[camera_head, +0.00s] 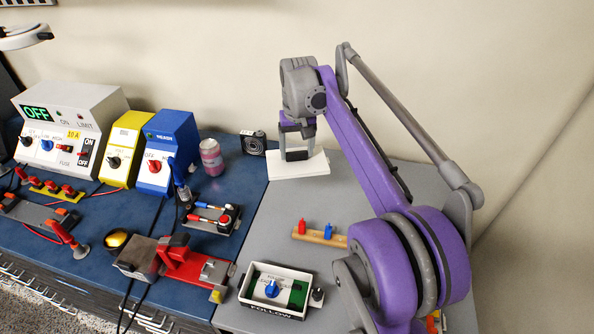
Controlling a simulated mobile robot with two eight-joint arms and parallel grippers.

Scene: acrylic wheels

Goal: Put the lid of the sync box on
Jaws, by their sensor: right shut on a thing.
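The sync box (245,297) is a small open-topped white box with "FOLLOW" on its dark front, on the grey table at the bottom centre. A green board and a blue knob show inside it. My right gripper (296,150) is shut on a flat white plate, which looks like the lid (311,167), at the back of the table. The lid lies behind and slightly right of the box, well apart from it. I cannot tell whether the lid touches the table. My left gripper is not in view.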

